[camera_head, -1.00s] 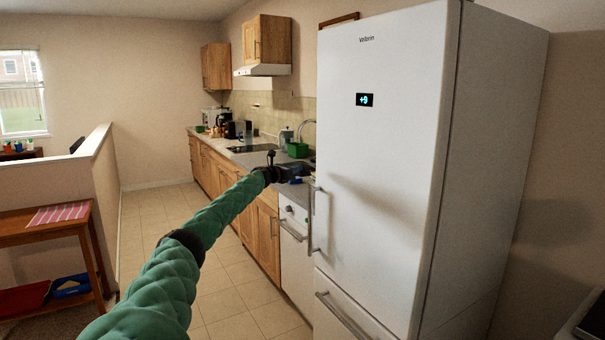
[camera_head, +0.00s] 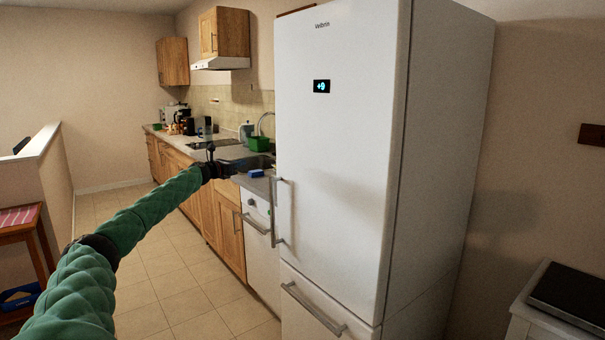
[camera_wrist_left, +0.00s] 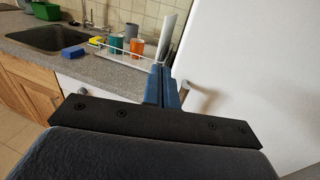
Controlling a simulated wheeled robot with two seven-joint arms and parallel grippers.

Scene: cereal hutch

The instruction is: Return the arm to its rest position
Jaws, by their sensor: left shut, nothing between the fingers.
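My left arm, green-sleeved, reaches out from the lower left in the head view. Its gripper (camera_head: 232,167) is in front of the kitchen counter, left of the white fridge (camera_head: 335,150). In the left wrist view the two blue fingers (camera_wrist_left: 162,88) are together with nothing between them. The counter and the fridge's handle side lie beyond them. The fridge doors look closed. My right gripper is not in view.
The grey counter (camera_wrist_left: 118,72) holds a sink (camera_wrist_left: 48,38), a blue sponge (camera_wrist_left: 73,52) and a wire rack with cups. The fridge handle (camera_head: 277,210) sticks out near my gripper. A low wall (camera_head: 45,160) stands at left. The tiled floor (camera_head: 150,285) is clear.

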